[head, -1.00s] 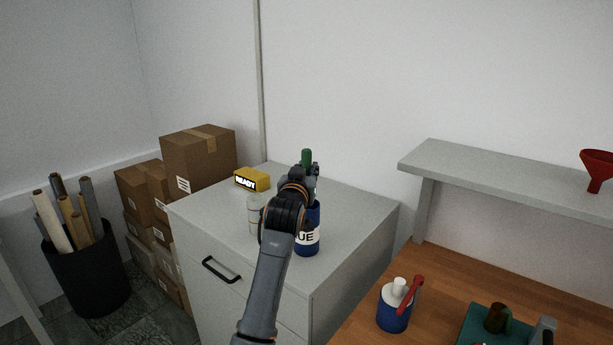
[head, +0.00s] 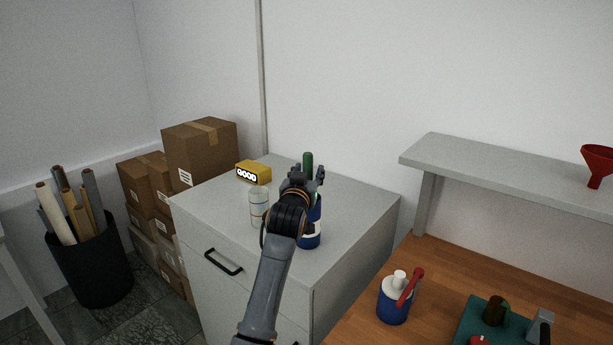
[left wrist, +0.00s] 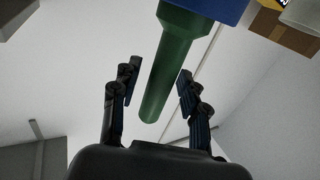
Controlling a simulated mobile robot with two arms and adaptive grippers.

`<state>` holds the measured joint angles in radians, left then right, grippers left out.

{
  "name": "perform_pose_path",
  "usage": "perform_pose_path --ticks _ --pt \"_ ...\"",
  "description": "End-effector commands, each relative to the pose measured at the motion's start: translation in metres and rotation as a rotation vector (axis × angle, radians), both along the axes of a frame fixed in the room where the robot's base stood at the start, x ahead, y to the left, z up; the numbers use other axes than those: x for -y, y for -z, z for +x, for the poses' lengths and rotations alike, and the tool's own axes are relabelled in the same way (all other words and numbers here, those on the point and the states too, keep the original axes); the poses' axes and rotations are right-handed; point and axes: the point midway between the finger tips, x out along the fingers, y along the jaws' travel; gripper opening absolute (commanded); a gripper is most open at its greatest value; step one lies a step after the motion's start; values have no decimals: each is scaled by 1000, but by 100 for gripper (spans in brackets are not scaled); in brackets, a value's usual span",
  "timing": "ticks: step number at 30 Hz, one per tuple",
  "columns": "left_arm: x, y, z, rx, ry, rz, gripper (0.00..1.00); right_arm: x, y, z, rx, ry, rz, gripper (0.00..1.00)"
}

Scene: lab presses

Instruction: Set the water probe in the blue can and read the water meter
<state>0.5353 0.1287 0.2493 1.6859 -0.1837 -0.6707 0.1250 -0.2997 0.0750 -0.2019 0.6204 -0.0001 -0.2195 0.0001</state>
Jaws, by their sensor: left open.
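The blue can (head: 311,234) stands on the grey cabinet, partly hidden behind my left arm. The green handle of the water probe (head: 308,160) sticks up from the can; in the left wrist view it runs out of the blue can (left wrist: 225,8). My left gripper (head: 307,177) is at the can's top, its open fingers on either side of the green handle (left wrist: 165,75), with gaps showing on both sides. The yellow water meter (head: 253,172) stands behind on the cabinet and reads "GOOD". My right gripper is out of view.
A clear beaker (head: 258,210) stands left of the can, close to my arm. A wooden table (head: 440,290) at right holds a blue-and-white bottle (head: 393,303) with a red handle and a teal base (head: 467,328). A grey shelf (head: 500,165) holds a red funnel (head: 598,166).

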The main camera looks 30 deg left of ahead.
Motion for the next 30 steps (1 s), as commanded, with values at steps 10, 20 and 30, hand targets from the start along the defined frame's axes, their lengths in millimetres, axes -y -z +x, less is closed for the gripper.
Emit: perform_pose_path --ticks 10,20,30 --pt "16 0 -36 2 1 0 44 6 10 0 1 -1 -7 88" --pt "38 -1 -91 1 1 0 44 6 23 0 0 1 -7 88" --pt "46 -2 -111 0 1 0 44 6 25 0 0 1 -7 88"
